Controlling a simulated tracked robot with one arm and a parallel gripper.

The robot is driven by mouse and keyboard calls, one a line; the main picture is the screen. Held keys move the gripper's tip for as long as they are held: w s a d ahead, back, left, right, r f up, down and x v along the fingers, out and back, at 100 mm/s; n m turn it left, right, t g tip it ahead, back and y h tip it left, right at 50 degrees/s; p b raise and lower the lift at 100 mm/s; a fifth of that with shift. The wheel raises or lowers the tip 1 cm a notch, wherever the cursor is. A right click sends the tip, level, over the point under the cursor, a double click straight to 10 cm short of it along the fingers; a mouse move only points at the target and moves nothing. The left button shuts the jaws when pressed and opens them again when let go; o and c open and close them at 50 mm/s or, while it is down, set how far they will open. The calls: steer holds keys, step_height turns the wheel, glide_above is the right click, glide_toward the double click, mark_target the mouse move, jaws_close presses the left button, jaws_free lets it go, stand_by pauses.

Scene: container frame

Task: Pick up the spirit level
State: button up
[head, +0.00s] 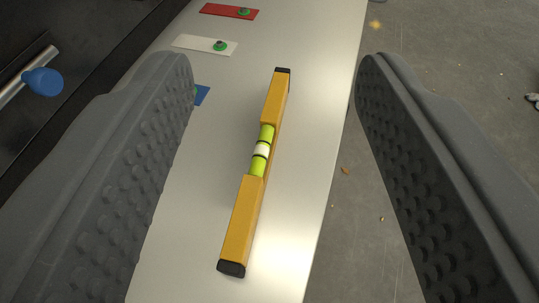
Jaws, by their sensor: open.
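A yellow spirit level (243,217) with black end caps and a green vial in its middle lies on a pale, shiny surface (185,255). It runs lengthwise in the picture, its top end leaning a little to the right. My gripper (275,75) is open and empty. Its two grey, studded fingers stand to the left and right of the level, with clear gaps on both sides. The level is fully in view; neither finger appears to touch it.
Red (222,10), white (193,44) and blue (202,96) plates with green-ringed knobs lie along the surface's upper left; the left finger partly hides the blue one. A blue-knobbed metal bar (42,81) is at far left. Grey floor (460,60) lies beyond the right edge.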

steer(key=w+f+m+g+p, duration=0.1)
steer(key=w+f+g+p, duration=0.2)
steer(key=w+g+p, duration=0.6)
steer(key=m+g+p, duration=0.1)
steer(key=g+p, duration=0.3)
steer(key=p, duration=1)
glide_toward(261, 149)
steer(key=f, duration=0.1)
steer(key=f+p, duration=0.1)
steer(key=f, duration=0.1)
steer(key=w+f, duration=0.1)
steer(key=f, duration=0.1)
steer(key=shift+a+f, duration=0.15)
steer(key=shift+f, duration=0.05)
steer(key=shift+w+f+p, duration=0.2)
steer(key=shift+f+p, duration=0.45)
steer(key=shift+f, duration=0.65)
steer(key=shift+w+f+p, duration=0.15)
steer(key=shift+f+p, duration=0.45)
steer(key=shift+f, duration=0.65)
jaws_close()
